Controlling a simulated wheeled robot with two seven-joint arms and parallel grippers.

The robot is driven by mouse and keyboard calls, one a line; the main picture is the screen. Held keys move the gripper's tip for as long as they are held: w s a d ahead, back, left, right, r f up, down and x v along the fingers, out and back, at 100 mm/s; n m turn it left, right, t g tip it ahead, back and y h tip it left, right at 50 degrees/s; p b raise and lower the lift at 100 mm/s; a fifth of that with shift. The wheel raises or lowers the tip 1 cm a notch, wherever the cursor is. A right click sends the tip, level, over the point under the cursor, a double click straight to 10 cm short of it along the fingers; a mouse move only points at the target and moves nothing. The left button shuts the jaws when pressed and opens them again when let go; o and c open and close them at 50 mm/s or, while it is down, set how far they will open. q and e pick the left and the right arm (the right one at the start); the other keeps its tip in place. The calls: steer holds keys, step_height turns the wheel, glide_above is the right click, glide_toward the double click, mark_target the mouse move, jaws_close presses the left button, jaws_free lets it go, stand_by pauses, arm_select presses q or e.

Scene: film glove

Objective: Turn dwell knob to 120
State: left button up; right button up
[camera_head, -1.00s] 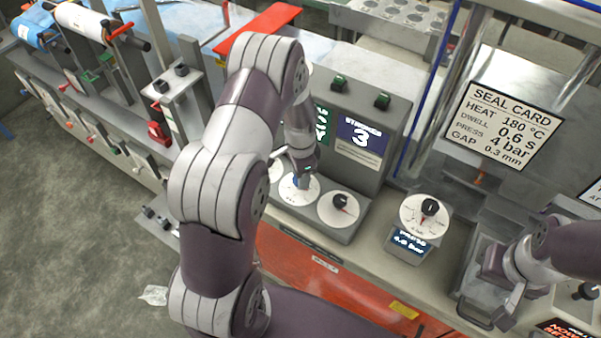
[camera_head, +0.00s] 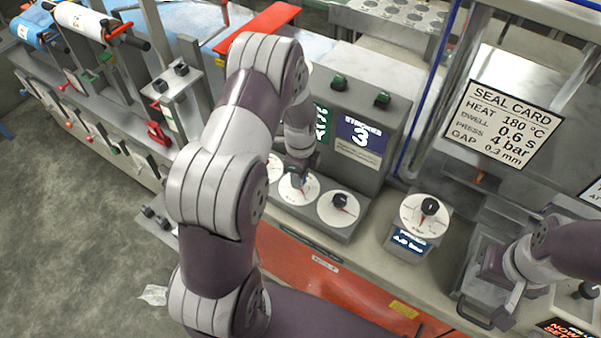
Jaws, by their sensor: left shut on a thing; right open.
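A row of white round dials with dark knobs sits at the foot of the grey control box. My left gripper (camera_head: 297,178) comes down onto the middle dial (camera_head: 303,193) and is shut on its knob, which the fingers mostly hide. I cannot read the dial's marks or its setting. The right dial (camera_head: 338,211) shows its dark knob (camera_head: 339,200) with a red pointer. The left dial (camera_head: 274,166) is partly hidden by my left arm. My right gripper (camera_head: 506,303) is low at the right, apart from the dials; its fingers are small in view and it is open.
A pressure dial box (camera_head: 425,217) stands right of the control box (camera_head: 352,110). The seal card (camera_head: 503,125) lists dwell 0.6 s. A "3" sign (camera_head: 361,140) is on the control box. A metal press frame stands at the right.

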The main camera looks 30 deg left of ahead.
arm_select(q)
steer(key=shift+w+r, duration=0.2)
stand_by(0.4)
steer(key=o, duration=1)
steer(key=shift+o, duration=0.3)
steer(key=shift+s, duration=0.15)
steer(key=shift+f, duration=0.1)
step_height(320, 180, up, 13)
steer(key=b, duration=0.2)
steer(key=shift+f, duration=0.1)
